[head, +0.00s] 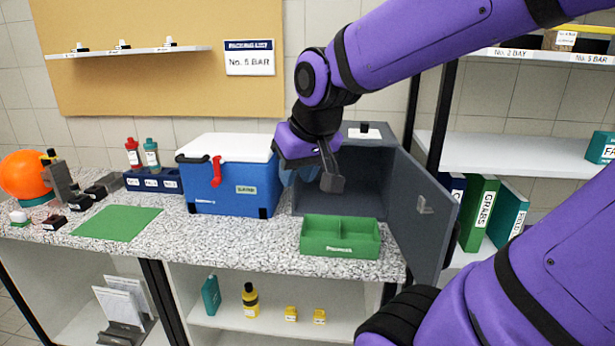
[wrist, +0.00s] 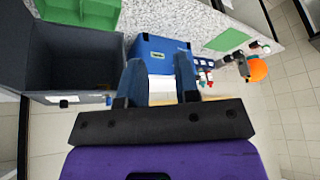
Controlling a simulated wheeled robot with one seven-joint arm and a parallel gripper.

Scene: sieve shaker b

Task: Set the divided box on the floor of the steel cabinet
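The green divided box (head: 340,249) stands on the speckled counter in front of the steel cabinet. It has two compartments and a white label on its front. It also shows at the top left of the wrist view (wrist: 85,12). The grey steel cabinet (head: 388,218) is open, its door (head: 425,215) swung out to the right. Its visible inside looks empty; the box and my gripper cover part of it. My gripper (head: 316,177) hangs in front of the cabinet, above and behind the box. In the wrist view its two fingers (wrist: 160,78) are apart with nothing between them.
A blue cooler (head: 232,176) with a white lid stands left of the cabinet. A green mat (head: 117,222), bottles (head: 151,154) and an orange ball (head: 25,175) are farther left. Shelving with binders (head: 478,212) is behind the door. The counter's front edge is close to the box.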

